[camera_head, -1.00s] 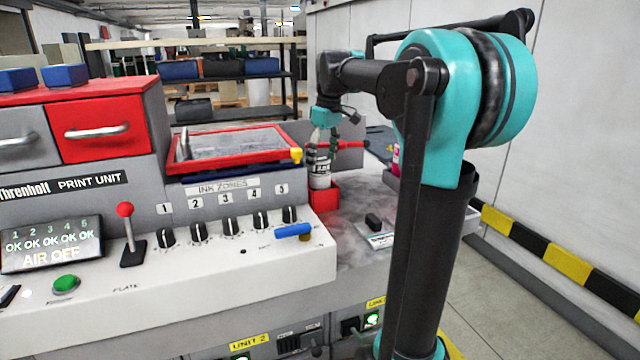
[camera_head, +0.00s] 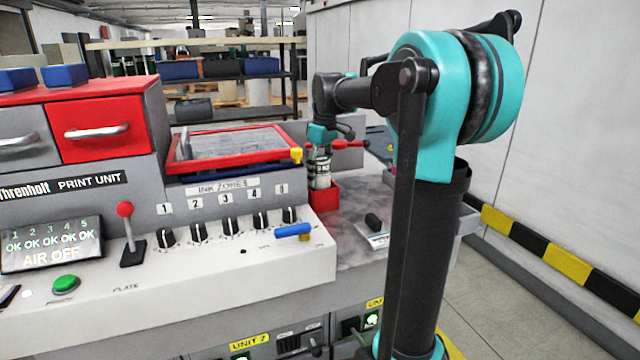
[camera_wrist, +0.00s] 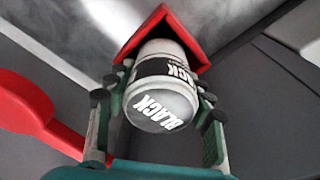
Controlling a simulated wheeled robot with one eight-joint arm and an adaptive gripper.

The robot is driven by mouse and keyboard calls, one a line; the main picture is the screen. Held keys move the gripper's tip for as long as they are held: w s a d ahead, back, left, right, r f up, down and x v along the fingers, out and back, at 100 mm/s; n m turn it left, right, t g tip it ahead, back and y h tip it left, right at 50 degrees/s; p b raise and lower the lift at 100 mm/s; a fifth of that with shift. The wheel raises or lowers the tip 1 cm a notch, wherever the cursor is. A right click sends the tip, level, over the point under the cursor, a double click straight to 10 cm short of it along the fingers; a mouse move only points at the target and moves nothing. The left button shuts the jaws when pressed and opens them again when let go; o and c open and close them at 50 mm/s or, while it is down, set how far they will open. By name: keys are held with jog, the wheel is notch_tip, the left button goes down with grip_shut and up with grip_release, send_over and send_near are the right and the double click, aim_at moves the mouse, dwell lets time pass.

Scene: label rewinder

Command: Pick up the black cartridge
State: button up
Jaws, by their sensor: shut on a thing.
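The black cartridge is a pale bottle with a dark band; its round end reads "BLACK" in the wrist view (camera_wrist: 165,100). In the head view the cartridge (camera_head: 322,176) stands upright in a red holder (camera_head: 325,199) beside the print unit. The holder also shows in the wrist view (camera_wrist: 192,46), around the cartridge's far end. My gripper (camera_head: 320,152) is above the holder, with its fingers on both sides of the cartridge's upper part. It is shut on the cartridge. The cartridge's lower end is hidden inside the holder.
A red lever (camera_head: 348,144) is close to the right of my gripper. A red-framed tray (camera_head: 235,147) with a yellow corner is at the left. A blue handle (camera_head: 294,230) is on the panel in front. A small black block (camera_head: 373,220) lies on the worktop.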

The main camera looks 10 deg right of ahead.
jog(key=c, duration=0.5)
jog(key=shift+r, duration=0.15)
